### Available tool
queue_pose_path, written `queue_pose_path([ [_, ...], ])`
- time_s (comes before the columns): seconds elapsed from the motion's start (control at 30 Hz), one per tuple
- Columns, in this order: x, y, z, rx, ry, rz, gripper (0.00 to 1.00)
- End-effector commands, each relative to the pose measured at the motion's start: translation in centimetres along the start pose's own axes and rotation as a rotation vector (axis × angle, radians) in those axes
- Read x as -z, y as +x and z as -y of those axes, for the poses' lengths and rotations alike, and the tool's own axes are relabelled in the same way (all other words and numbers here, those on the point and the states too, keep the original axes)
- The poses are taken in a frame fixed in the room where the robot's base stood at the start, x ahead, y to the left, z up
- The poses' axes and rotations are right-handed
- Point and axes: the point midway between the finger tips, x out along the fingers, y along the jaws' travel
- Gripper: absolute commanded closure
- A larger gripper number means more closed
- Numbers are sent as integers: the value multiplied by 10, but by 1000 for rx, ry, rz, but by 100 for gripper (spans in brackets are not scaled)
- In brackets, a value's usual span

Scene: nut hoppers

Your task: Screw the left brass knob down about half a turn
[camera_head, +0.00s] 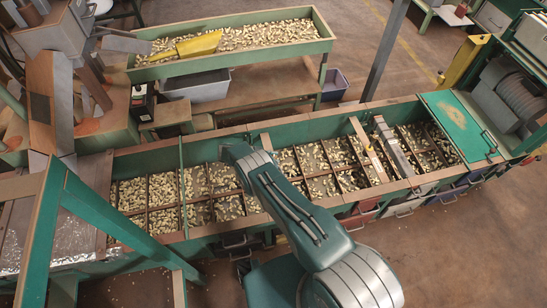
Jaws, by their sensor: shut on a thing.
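My teal arm (300,215) reaches from the bottom right up to the middle of the long green sorting trough (365,108). Its far bend is over the trough's divided compartments. My gripper does not show; the arm's own links may be hiding it. I cannot make out the left brass knob, or any brass knob, at this size. Whether the gripper touches a knob cannot be seen.
The trough's compartments hold many pale nuts. A second green hopper (328,43) of nuts, with a yellow scoop (199,46), stands behind. A green post frame (115,215) crosses the left foreground. Drawers (405,207) line the trough's front. Bare floor lies at the lower right.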

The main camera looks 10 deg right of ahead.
Motion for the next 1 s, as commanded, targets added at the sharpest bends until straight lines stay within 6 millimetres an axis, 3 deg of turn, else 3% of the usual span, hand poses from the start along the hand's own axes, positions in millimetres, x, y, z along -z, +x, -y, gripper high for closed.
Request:
queue_pose_path([
  [0.43, 1, -2, 2, 0, 7, 1, 100],
  [0.47, 1, -2, 2, 0, 7, 1, 58],
  [0.53, 1, -2, 2, 0, 7, 1, 27],
  [1.0, 1, -6, 1, -3, 5, 0, 27],
])
